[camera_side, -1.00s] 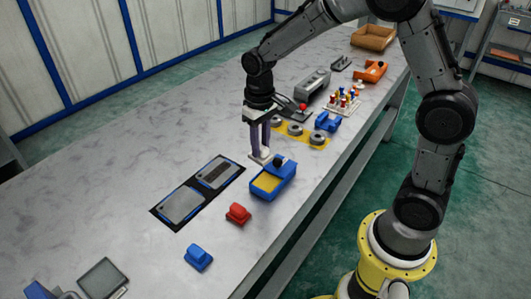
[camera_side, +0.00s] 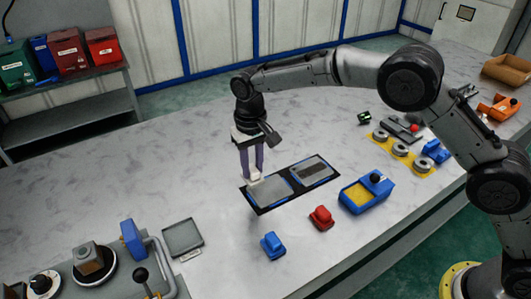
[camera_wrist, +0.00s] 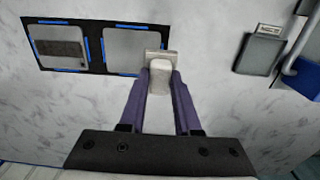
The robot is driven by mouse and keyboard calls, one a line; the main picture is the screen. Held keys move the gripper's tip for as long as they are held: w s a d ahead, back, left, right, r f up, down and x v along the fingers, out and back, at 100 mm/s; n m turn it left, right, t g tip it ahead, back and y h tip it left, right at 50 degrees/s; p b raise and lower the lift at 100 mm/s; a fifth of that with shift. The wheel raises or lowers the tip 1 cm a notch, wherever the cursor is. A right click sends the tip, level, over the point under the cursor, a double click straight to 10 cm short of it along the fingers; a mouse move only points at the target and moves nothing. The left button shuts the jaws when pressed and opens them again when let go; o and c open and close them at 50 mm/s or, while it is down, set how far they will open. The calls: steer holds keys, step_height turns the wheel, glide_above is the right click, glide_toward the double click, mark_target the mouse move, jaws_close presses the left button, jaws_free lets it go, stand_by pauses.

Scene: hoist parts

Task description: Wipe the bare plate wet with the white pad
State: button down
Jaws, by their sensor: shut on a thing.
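My gripper (camera_side: 252,178) is shut on the white pad (camera_side: 255,176), held low between its two purple fingers. The pad also shows in the wrist view (camera_wrist: 161,75), at the fingertips. The bare plate (camera_side: 272,192) is smooth and grey, held by blue edge clips on a black mat. The pad is at the far left edge of this plate in the side view, and at its right edge in the wrist view (camera_wrist: 125,47). I cannot tell whether it touches the plate. The other plate (camera_side: 318,167) has a dark strip across it; the strip also shows in the wrist view (camera_wrist: 58,48).
A blue tray with a yellow inside (camera_side: 357,195) stands right of the mat. A red block (camera_side: 321,217) and a blue block (camera_side: 273,245) sit in front. A grey tray (camera_side: 183,236) and a machine with a lever (camera_side: 95,268) are at front left. The table behind the mat is clear.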

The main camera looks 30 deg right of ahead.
steer(key=shift+f, duration=3.5)
steer(key=shift+d+f, duration=0.2)
steer(key=shift+f, duration=0.15)
steer(key=shift+d+f, duration=0.1)
steer(key=shift+d, duration=5.25)
steer(key=shift+a, duration=5.65)
steer(key=shift+w+d, duration=0.1)
steer(key=shift+w, duration=0.8)
steer(key=shift+s+d, duration=0.15)
steer(key=shift+d, duration=5.45)
steer(key=shift+a, duration=5.7)
steer(key=shift+d+r, duration=0.1)
steer(key=shift+r, duration=3.95)
